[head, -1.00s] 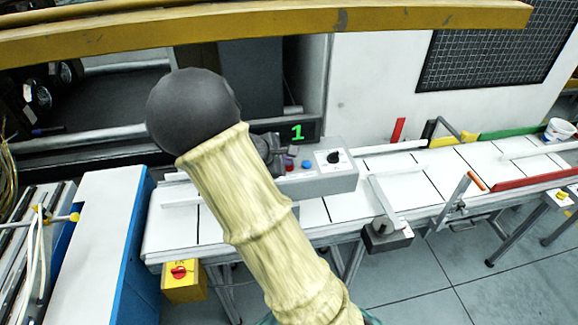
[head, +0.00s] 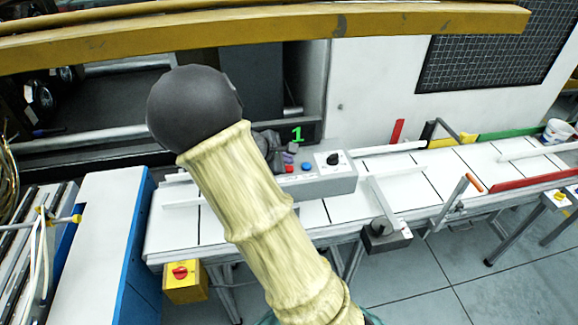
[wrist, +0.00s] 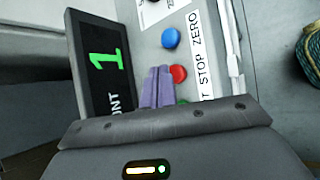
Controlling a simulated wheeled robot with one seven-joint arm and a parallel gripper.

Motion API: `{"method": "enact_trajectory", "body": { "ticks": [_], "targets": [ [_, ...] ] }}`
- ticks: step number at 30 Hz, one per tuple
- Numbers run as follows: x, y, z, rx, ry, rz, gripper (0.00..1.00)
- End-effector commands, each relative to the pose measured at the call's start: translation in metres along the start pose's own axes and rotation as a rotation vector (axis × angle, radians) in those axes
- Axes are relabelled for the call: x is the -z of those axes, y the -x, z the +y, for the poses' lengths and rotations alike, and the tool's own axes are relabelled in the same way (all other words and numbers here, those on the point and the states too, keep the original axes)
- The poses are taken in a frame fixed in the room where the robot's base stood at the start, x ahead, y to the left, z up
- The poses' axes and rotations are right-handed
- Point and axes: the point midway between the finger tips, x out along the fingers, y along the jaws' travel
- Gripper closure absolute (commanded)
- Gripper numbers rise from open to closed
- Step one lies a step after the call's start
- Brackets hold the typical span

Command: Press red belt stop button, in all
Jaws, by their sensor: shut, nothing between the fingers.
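The red button (wrist: 178,73) sits on the grey control box beside a white label reading "STOP". It also shows in the head view (head: 289,168). My gripper (wrist: 160,72) has its purple fingers together and empty. In the wrist view the fingertips lie just left of the red button; whether they touch the box cannot be told. In the head view my gripper (head: 289,157) is small, just above the red button and partly hidden by my arm. A blue button (wrist: 171,38) sits beyond the red one, by "ZERO". A green button (wrist: 183,101) is partly hidden.
A display (wrist: 107,62) showing a green 1 stands left of the buttons in the wrist view. A black knob (head: 333,158) is on the box's right part. White conveyor (head: 400,168) runs right. A yellow box with a red switch (head: 179,272) hangs below.

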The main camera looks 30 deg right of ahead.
Motion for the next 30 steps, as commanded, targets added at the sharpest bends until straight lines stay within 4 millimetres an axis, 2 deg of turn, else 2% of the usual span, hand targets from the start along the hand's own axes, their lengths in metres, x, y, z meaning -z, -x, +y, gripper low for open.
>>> {"method": "enact_trajectory", "body": {
  "ticks": [6,24,30],
  "targets": [
    [-0.002,0.002,0.002,0.0,-0.001,0.0,1.0],
    [-0.025,0.035,0.025,0.0,-0.001,0.0,1.0],
    [-0.025,0.035,0.025,0.0,-0.001,0.0,1.0]
  ]
}}
